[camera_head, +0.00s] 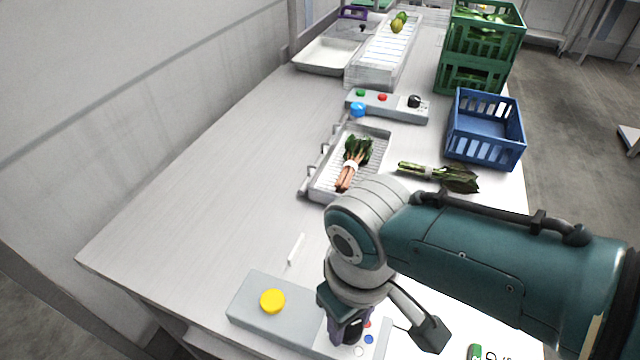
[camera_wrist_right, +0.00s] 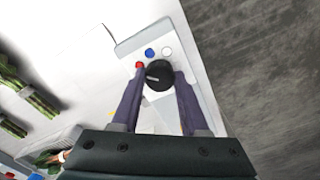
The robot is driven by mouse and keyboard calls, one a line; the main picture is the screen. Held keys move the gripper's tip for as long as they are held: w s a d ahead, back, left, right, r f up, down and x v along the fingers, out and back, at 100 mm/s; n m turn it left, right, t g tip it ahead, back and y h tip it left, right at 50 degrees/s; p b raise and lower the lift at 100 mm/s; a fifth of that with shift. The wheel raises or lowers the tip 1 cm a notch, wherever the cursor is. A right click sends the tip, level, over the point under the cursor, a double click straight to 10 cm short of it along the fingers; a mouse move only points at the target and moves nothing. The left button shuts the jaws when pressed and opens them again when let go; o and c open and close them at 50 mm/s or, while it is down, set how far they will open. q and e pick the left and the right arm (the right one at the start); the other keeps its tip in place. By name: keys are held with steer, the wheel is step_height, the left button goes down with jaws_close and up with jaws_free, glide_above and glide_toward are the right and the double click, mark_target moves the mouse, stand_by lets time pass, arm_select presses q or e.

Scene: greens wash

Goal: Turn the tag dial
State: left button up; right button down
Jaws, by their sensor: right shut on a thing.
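The tag dial (camera_wrist_right: 159,76) is a round black knob with a light pointer mark. It sits on a pale panel (camera_wrist_right: 190,62) with red, blue and white dots around it. In the right wrist view the two purple fingers of my right gripper (camera_wrist_right: 157,84) are on either side of the dial, shut on it. In the head view my right gripper (camera_head: 346,328) points down onto the grey tag box (camera_head: 290,322), which has a yellow button (camera_head: 272,301) on its left part. The gripper hides most of the dial there. My left gripper is not in view.
Behind are a control box (camera_head: 395,108), a blue crate (camera_head: 485,150) and green crates (camera_head: 470,78). The table's left part is clear.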

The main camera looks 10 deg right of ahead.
steer(key=shift+c, duration=2.1)
jaws_free()
step_height(320, 180, up, 10)
steer(key=p, duration=0.4)
